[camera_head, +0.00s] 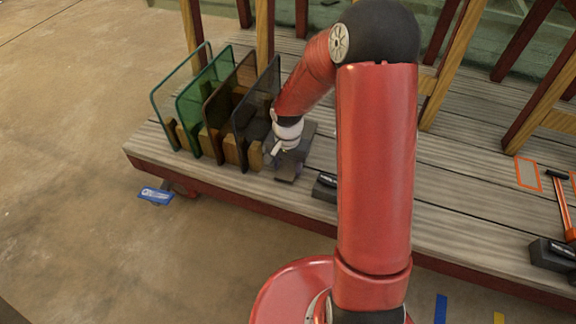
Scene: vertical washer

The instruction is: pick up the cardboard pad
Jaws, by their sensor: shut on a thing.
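My gripper (281,160) is low over the front left of the wooden platform, just right of a row of upright panes. It is shut on what I take to be the cardboard pad. The fingers and the held thing are small, dark and partly hidden by my wrist, so its outline cannot be made out. Tan blocks (230,148) stand between the panes.
Green and dark panes (205,105) stand close on the left. Dark blocks (325,187) sit right of my gripper on the slatted platform (460,200). Wooden posts (440,75) rise behind. A hammer (562,205) lies far right. A blue item (156,196) is on the floor.

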